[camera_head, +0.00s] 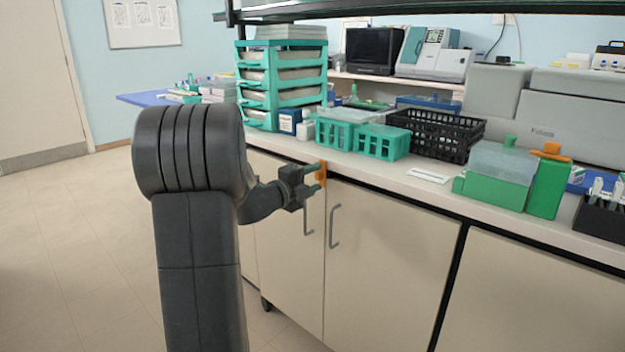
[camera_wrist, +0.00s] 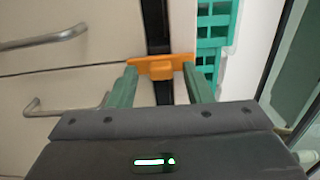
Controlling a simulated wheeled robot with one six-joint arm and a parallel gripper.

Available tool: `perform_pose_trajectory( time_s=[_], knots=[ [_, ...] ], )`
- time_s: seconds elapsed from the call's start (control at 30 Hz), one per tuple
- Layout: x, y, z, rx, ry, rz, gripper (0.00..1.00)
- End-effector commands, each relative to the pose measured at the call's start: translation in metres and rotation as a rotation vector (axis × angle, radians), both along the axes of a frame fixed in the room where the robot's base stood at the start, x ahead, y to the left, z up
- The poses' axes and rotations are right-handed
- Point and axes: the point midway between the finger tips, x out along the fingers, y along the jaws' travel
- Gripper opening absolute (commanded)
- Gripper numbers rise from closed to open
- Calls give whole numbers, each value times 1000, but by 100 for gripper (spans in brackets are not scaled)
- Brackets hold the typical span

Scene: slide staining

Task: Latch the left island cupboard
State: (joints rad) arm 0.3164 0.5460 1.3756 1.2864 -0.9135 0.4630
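The left island cupboard (camera_head: 290,240) has two pale doors, both closed, with a grey bar handle on each side of the seam. An orange latch (camera_head: 322,180) sits at the top of the seam, under the counter edge. In the wrist view the latch (camera_wrist: 160,67) crosses a black strip, its long bar in line with the seam. My gripper (camera_head: 316,177) is at the latch with its green fingers apart. In the wrist view my gripper (camera_wrist: 159,70) has one fingertip near each end of the bar. I cannot tell whether they touch it.
The counter above holds a green drawer rack (camera_head: 282,82), green racks (camera_head: 382,142), a black basket (camera_head: 437,133) and green boxes (camera_head: 497,178). A shelf edge hangs over the counter. Another cupboard (camera_head: 540,290) is at right. The floor (camera_head: 60,260) at left is clear.

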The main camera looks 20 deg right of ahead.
Motion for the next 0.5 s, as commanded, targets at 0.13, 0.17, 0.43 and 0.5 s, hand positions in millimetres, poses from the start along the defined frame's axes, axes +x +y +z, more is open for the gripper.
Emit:
perform_pose_trajectory(
  time_s=[0.13, 0.17, 0.43, 0.5],
  knots=[
    [0, 0, 0, -1, 0, 1, 45],
    [0, 0, 1, -1, 0, 1, 45],
    [-8, 23, 2, -1, 0, 4, 45],
    [-14, 38, 3, 0, 1, 5, 45]
  ],
)
